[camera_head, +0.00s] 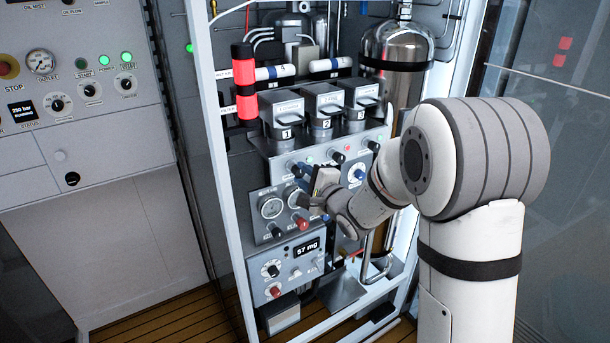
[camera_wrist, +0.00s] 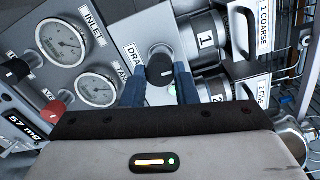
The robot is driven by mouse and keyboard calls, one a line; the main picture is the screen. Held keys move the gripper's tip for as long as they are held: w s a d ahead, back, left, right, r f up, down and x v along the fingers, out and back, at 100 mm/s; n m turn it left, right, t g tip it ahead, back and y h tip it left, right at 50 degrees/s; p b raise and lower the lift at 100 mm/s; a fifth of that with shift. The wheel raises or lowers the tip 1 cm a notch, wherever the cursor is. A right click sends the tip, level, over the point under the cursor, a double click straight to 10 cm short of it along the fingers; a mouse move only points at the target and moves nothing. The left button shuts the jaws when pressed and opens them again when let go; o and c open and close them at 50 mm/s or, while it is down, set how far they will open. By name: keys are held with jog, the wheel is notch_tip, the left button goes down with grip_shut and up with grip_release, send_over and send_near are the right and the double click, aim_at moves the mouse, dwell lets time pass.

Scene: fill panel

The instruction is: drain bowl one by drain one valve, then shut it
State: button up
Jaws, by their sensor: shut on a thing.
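The drain one valve is a round black knob (camera_wrist: 160,61) on a bright plate, beside a label whose visible letters read "DRA". My gripper (camera_wrist: 161,78) has its blue fingers on both sides of this knob and is shut on it. In the head view my gripper (camera_head: 312,182) is at the panel below bowl one and hides most of the knob. Bowl one (camera_head: 284,134), marked 1, is the leftmost of three housings. In the wrist view bowl one (camera_wrist: 207,40) lies to the right of the knob. Its inside does not show.
The INLET gauge (camera_wrist: 60,42) and a second gauge (camera_wrist: 97,89) sit left of the knob. A red knob (camera_wrist: 56,108) is near them. A display (camera_head: 307,248) reads 57 mg. A red and black column (camera_head: 245,80) stands left of the bowls. A white frame post (camera_head: 212,150) borders the panel.

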jog(key=o, duration=1)
jog(key=b+v, duration=0.1)
jog(key=v, duration=0.6)
jog(key=shift+s+d+b, duration=0.3)
jog(key=shift+b, duration=0.05)
